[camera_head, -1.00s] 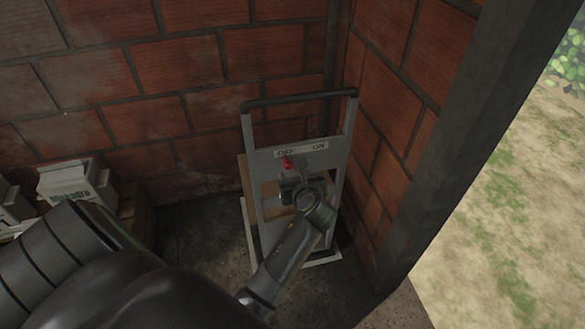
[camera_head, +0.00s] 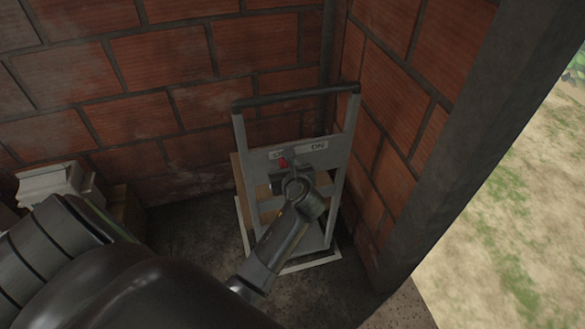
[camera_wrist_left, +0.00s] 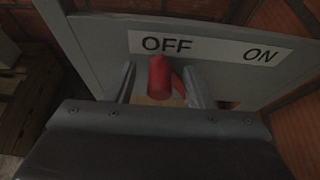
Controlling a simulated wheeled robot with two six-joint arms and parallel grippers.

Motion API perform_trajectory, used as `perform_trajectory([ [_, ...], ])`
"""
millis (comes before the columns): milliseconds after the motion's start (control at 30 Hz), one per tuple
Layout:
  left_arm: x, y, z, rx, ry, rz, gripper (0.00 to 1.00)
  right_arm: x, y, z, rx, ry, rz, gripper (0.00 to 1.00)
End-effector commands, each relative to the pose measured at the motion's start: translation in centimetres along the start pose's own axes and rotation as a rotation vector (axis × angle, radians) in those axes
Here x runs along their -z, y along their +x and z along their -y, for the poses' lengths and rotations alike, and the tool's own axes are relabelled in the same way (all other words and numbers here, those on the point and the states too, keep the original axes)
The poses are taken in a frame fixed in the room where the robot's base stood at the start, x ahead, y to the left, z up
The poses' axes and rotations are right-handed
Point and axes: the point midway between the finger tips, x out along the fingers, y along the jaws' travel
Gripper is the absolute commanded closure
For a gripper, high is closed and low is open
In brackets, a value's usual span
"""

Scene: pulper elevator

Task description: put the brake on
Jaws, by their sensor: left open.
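The brake lever with a red knob (camera_wrist_left: 159,77) sits under the word OFF on a white OFF/ON label (camera_wrist_left: 207,46) in the left wrist view. The knob also shows small in the head view (camera_head: 283,162), on the grey upright frame of a trolley (camera_head: 337,165). My left gripper (camera_wrist_left: 160,85) is open, with one finger on each side of the red knob. I cannot tell whether either finger touches it. The lower part of the lever is hidden by the gripper. My right gripper is not in view.
Brick walls (camera_head: 180,110) meet in a corner behind the trolley. A dark post (camera_head: 455,150) stands to the right, with open ground outside. White boxes (camera_head: 50,182) are stacked at the left. Some bare floor (camera_head: 190,230) lies left of the trolley.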

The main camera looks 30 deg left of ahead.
Motion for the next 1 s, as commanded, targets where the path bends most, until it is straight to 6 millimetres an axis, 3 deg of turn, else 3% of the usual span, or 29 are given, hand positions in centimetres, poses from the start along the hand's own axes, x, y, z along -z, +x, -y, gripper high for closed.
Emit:
perform_trajectory([
  [100, 0.0, 0.0, 0.0, 0.000, 0.000, 0.000, 0.55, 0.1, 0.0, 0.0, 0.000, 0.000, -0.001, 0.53],
  [300, 0.1, 0.0, -0.1, -0.003, 0.002, -0.001, 0.79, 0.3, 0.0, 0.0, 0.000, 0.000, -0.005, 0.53],
  [567, 0.1, 0.0, 0.0, -0.007, 0.005, -0.003, 0.79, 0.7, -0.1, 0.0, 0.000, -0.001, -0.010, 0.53],
  [1000, -1.1, -0.5, 2.5, -0.002, 0.002, -0.003, 0.84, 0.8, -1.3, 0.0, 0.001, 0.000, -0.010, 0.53],
])
